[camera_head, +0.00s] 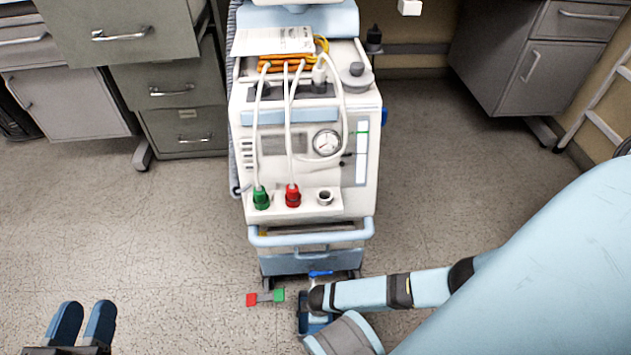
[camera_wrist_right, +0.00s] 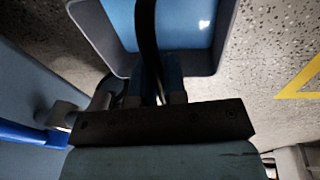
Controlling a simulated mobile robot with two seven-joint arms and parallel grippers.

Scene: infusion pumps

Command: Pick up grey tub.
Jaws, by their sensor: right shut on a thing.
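The grey tub (camera_wrist_right: 222,38) fills the top of the right wrist view, with grey walls and a light blue inside. A dark band runs down across it to my right gripper (camera_wrist_right: 158,78). In the head view my right arm covers most of this spot, in front of the cart's base. My left gripper (camera_head: 83,325) is open and empty at the lower left, above the floor.
A white medical cart (camera_head: 300,170) with hoses, a gauge and a blue rail stands in the middle. A small red and green item (camera_head: 265,297) is before it. Grey cabinets (camera_head: 150,90) stand behind at left and right. The floor at left is clear.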

